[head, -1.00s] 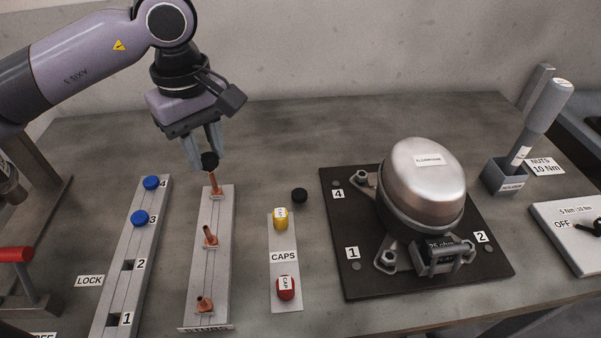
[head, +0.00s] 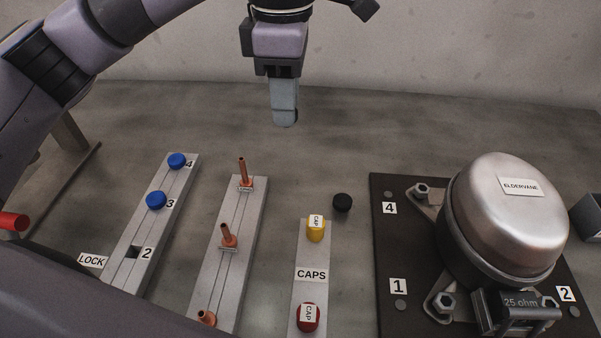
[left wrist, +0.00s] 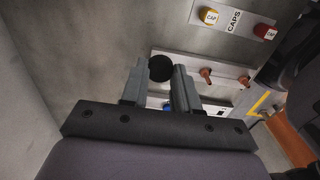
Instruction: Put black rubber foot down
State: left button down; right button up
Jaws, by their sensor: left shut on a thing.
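My left gripper (head: 284,122) hangs above the bare back part of the table, its fingers pointing down and seen edge-on. In the left wrist view, a round black rubber foot (left wrist: 161,68) sits between the tips of my left gripper (left wrist: 160,70), which is shut on it. In the head view this foot is hidden by the fingers. My right gripper is not in view.
The caps strip (head: 311,257) holds a yellow and a red cap. A rail with copper stubs (head: 255,210) and a rail with blue knobs (head: 192,178) stand left. The compressor (head: 512,215) sits on a dark plate (head: 390,240) at right. The table's back middle is clear.

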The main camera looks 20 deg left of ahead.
pick_arm(q)
notch_tip(320, 180, down, 14)
jog(key=shift+f, duration=0.2)
jog(key=shift+f, duration=0.1)
jog(key=c, duration=0.8)
grip_release()
jog(key=shift+c, duration=0.2)
notch_tip(320, 180, up, 12)
jog(key=shift+r, duration=0.15)
